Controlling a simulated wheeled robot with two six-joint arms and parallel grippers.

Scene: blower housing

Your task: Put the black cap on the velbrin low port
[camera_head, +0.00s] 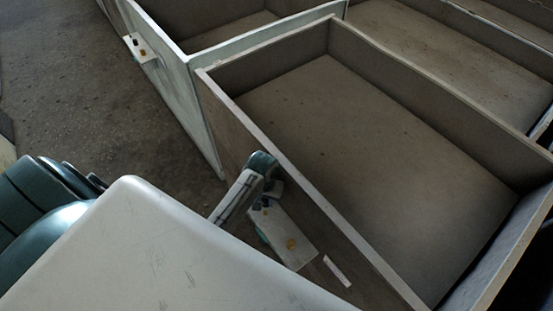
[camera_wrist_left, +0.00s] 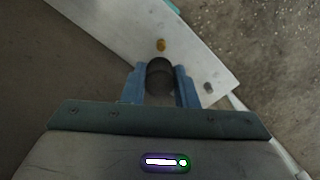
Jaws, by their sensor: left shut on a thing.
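My left gripper (camera_head: 268,187) is beside the outer wall of the near bin, close to a pale plate (camera_head: 280,228). In the left wrist view its two blue fingers (camera_wrist_left: 160,88) are shut on a round dark cap (camera_wrist_left: 159,72). The cap is in front of the plate (camera_wrist_left: 130,25); I cannot tell whether it touches the plate. A small grey fitting (camera_wrist_left: 208,87) is right of the fingers. I cannot read which port is the velbrin low one.
Large open bins with grey walls (camera_head: 285,155) fill the right side. A second small plate (camera_head: 140,47) with small fittings is on a farther wall. A white strip (camera_head: 337,271) lies beside the near plate. Open floor (camera_head: 80,110) is at left.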

